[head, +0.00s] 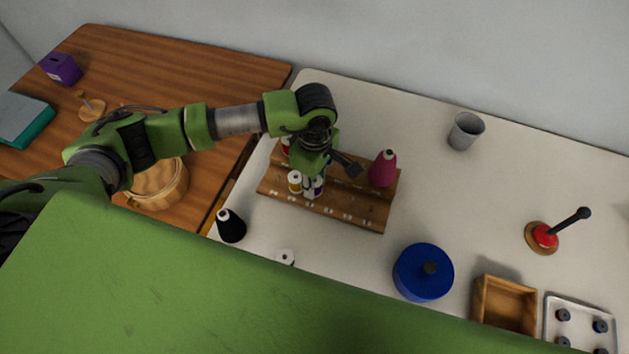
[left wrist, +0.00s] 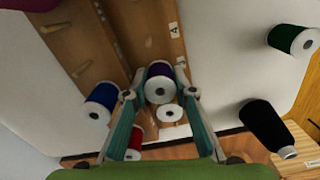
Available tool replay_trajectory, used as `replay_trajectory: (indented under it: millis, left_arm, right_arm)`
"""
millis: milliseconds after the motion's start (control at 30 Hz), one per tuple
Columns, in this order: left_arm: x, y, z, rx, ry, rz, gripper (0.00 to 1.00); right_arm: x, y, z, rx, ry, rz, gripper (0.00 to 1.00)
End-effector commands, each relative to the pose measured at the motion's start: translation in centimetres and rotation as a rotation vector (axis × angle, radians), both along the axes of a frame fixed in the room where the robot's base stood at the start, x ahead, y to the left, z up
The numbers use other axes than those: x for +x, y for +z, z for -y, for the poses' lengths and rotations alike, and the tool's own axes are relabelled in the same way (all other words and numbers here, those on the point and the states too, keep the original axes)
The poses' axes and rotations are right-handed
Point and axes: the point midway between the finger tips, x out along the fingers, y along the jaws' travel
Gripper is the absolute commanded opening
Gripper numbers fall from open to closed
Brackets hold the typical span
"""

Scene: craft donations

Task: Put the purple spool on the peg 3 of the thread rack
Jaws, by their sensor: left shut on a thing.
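The purple spool (left wrist: 158,84) has white ends and sits between the fingertips of my left gripper (left wrist: 160,94), which is shut on it. In the head view my left gripper (head: 322,170) is over the left part of the wooden thread rack (head: 345,213), largely covering the spools beneath it. The rack also shows in the left wrist view (left wrist: 135,25), with bare pegs and a label "4". Whether the purple spool is around a peg or above it, I cannot tell. Peg 3 is not clearly visible. My right gripper is not in view.
A magenta cone (head: 383,168) stands at the rack's right end.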

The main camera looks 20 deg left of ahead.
Motion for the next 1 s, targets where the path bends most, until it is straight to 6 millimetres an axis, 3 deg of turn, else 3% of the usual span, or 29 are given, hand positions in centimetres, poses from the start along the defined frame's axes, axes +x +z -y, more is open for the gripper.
replay_trajectory:
  millis: [233,267,300,333,733,1000]
  left_arm:
    - [0.0,0.0,0.0,0.0,0.0,0.0,0.1]
    - [0.0,0.0,0.0,0.0,0.0,0.0,0.3]
    - [0.0,0.0,0.0,0.0,0.0,0.0,0.4]
    - [0.0,0.0,0.0,0.0,0.0,0.0,0.44]
    - [0.1,0.8,0.0,-0.001,0.0,0.004,0.44]
    - [0.1,5.9,0.1,-0.002,-0.002,0.006,0.44]
  right_arm:
    - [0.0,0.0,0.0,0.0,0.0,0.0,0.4]
    - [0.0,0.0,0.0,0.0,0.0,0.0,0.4]
    - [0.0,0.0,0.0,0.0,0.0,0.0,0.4]
    - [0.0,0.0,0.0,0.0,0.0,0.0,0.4]
    - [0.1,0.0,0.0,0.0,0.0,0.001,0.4]
    - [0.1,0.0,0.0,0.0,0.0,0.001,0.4]
